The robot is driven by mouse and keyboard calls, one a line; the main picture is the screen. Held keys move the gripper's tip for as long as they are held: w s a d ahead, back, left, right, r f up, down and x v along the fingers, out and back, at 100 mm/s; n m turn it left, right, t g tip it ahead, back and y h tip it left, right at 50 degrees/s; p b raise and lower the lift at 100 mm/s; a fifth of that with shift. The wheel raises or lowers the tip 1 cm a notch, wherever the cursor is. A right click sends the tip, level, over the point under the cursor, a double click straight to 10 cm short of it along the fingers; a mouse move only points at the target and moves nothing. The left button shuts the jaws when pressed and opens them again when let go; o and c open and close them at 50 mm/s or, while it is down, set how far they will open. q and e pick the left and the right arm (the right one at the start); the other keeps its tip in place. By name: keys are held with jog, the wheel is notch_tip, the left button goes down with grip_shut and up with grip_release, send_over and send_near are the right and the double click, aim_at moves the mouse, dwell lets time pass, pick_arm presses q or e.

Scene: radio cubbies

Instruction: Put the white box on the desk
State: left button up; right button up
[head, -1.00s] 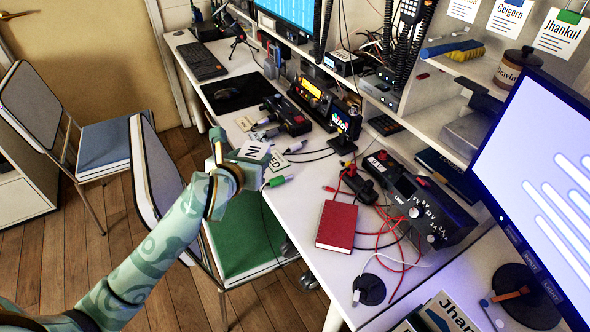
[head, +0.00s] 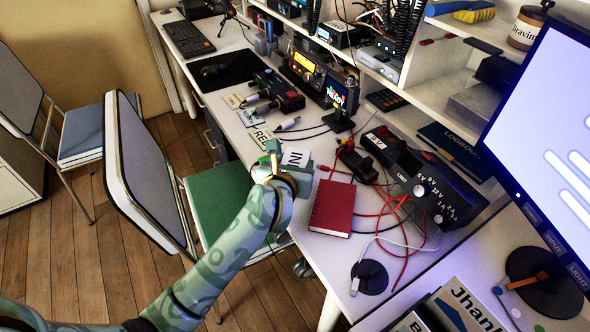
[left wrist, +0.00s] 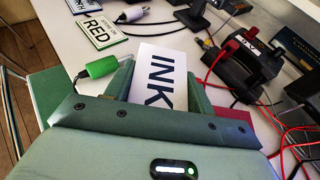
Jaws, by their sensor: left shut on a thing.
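The white box (head: 296,157), marked INK, is between the fingers of my left gripper (head: 283,166). In the left wrist view the white box (left wrist: 161,76) stands out past the green fingers, with its lettered face showing. My left gripper is shut on it, over the front edge of the white desk (head: 335,266), left of the red book. I cannot tell whether the box touches the desk top. My right gripper is in no view.
A red book (head: 332,207) lies on the desk, with a black power supply (head: 432,190) and loose red cables to its right. Cards and plugs (head: 262,134) lie behind the gripper. A chair with a green seat (head: 222,198) stands at the desk front.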

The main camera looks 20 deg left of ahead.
pick_arm(q)
jog(key=shift+f, duration=0.8)
jog(key=shift+r, duration=0.25)
jog(key=o, duration=0.6)
jog(key=shift+f, duration=0.15)
jog(key=o, duration=0.4)
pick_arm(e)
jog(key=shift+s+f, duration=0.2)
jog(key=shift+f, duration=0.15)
pick_arm(q)
jog(key=shift+r, duration=0.3)
jog(key=p+v, duration=0.4)
jog(key=v, duration=0.7)
jog(key=shift+s, duration=0.15)
jog(key=shift+s+r, duration=0.1)
jog(key=shift+s, duration=0.25)
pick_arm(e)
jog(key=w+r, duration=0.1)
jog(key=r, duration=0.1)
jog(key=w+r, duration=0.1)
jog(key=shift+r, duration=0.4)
